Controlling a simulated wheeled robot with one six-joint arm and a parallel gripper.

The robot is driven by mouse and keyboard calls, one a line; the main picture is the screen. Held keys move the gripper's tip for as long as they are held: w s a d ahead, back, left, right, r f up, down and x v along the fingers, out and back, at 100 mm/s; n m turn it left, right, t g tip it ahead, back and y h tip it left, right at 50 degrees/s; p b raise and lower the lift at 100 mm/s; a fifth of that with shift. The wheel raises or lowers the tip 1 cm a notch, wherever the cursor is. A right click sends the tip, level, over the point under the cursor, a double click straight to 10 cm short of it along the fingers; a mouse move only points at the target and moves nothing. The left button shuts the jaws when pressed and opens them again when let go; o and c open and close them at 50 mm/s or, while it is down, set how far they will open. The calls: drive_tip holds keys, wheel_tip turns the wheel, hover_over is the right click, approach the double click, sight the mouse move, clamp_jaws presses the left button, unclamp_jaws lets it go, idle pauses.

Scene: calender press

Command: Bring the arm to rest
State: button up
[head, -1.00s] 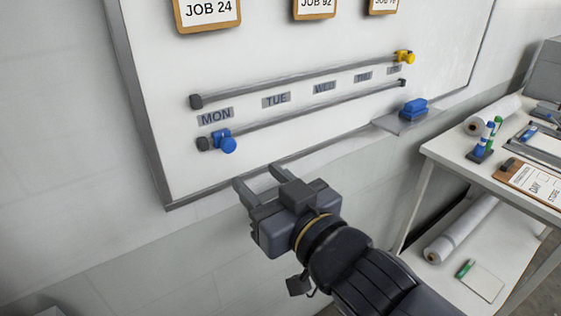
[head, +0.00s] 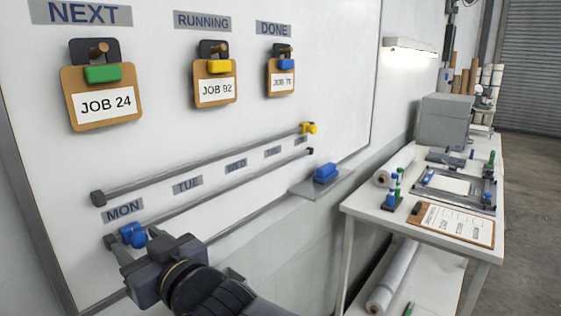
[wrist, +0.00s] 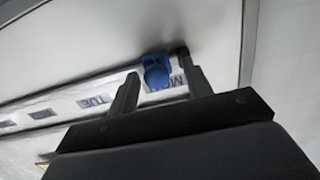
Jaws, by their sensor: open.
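My gripper (head: 130,249) is open and empty, in front of the lower left of the whiteboard (head: 120,170). A blue slider (head: 132,235) sits at the left end of the lower rail (head: 230,193), at MON. In the head view it shows just beyond my fingers. In the wrist view the blue slider (wrist: 157,71) appears between and beyond the two fingertips, apart from them as far as I can tell. A yellow slider (head: 308,128) sits at the right end of the upper rail (head: 200,164).
JOB 24 (head: 101,103), JOB 92 (head: 215,90) and a third job board (head: 282,83) hang under NEXT, RUNNING and DONE. A blue eraser (head: 326,172) lies on a small ledge. A bench (head: 360,203) with a clipboard (head: 455,224) and paper rolls stands at right.

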drive_tip(key=shift+w+d, duration=0.1)
idle(0.5)
drive_tip(key=shift+s+f, duration=0.1)
drive_tip(key=shift+s, duration=0.1)
drive_tip(key=v, duration=1)
drive_tip(key=x, duration=0.7)
drive_tip(key=p+x, duration=0.1)
drive_tip(key=x, duration=0.2)
drive_tip(key=shift+w+r, duration=0.3)
drive_tip(key=shift+w, duration=0.15)
drive_tip(key=shift+w+d+f+p, duration=0.15)
drive_tip(key=shift+w+d+p, duration=0.2)
drive_tip(key=shift+p, duration=0.1)
